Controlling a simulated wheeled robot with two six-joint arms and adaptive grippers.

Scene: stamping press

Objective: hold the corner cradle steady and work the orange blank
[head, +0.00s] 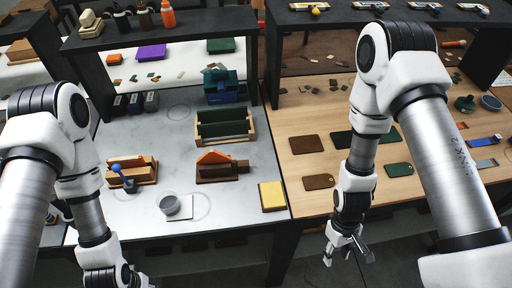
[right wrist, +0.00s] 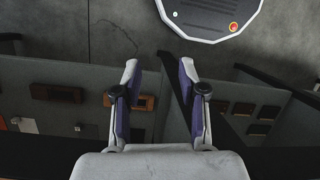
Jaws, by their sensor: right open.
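An orange, peaked blank (head: 213,157) sits against a brown wooden block that looks like the corner cradle (head: 222,172), in the middle of the grey table. My right gripper (head: 347,252) is open and empty, pointing down in front of the wooden table's front edge, well right of the cradle. In the right wrist view its two fingers (right wrist: 160,75) stand apart with only floor and shelving beyond them. My left arm reaches down at the lower left; its wrist is at the bottom edge and its fingers are out of frame.
A wooden fixture (head: 146,172) with a blue-knobbed tool stands left of the cradle. A grey cup (head: 170,204), a yellow pad (head: 272,196) and a green-lined wooden tray (head: 223,138) are nearby. Brown and green plates (head: 306,145) lie on the wooden table. Dark posts divide the tables.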

